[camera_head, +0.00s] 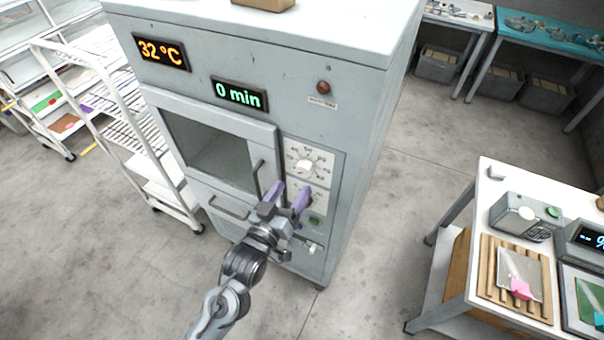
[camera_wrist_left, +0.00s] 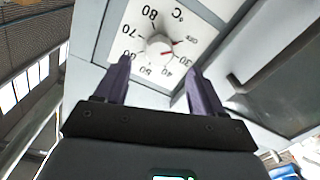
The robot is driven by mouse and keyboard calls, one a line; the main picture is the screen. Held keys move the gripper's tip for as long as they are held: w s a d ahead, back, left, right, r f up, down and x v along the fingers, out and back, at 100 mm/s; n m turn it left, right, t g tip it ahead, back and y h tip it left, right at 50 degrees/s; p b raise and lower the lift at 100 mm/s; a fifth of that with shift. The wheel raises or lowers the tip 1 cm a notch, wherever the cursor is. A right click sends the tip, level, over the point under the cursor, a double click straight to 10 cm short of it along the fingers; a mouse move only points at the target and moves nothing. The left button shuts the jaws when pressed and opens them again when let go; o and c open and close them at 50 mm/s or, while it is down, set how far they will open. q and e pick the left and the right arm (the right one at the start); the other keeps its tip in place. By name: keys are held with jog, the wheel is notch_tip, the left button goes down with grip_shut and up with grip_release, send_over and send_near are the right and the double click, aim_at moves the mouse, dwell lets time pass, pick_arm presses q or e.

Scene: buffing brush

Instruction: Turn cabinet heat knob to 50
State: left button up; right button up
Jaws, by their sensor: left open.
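The grey heat cabinet (camera_head: 350,90) stands in the middle of the head view. Its white heat knob (camera_head: 305,166) sits on a white dial plate on the front. In the left wrist view the knob (camera_wrist_left: 158,47) shows upside down, with °C, OFF and numbers up to 80 around it. A red mark on the knob appears to point toward OFF. My left gripper (camera_head: 290,190) is open, its purple fingers toward the panel just below the knob. In the left wrist view its fingertips (camera_wrist_left: 159,66) lie either side of the knob; contact cannot be told.
The displays read 32 °C (camera_head: 161,52) and 0 min (camera_head: 239,94). A lower dial is partly hidden behind my gripper. A door handle (camera_head: 258,178) is left of the dials. A rack (camera_head: 130,130) stands left, a white table (camera_head: 480,200) right. The floor between is clear.

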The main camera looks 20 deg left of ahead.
aim_at(303, 172)
pick_arm(q)
jog(key=shift+w+d, duration=0.15)
jog(key=shift+w, duration=1.45)
jog(key=shift+w+d, duration=0.15)
jog(key=shift+w, duration=1.4)
jog(key=c, duration=1.1)
jog(key=shift+o, duration=0.2)
jog(key=shift+p, duration=0.35)
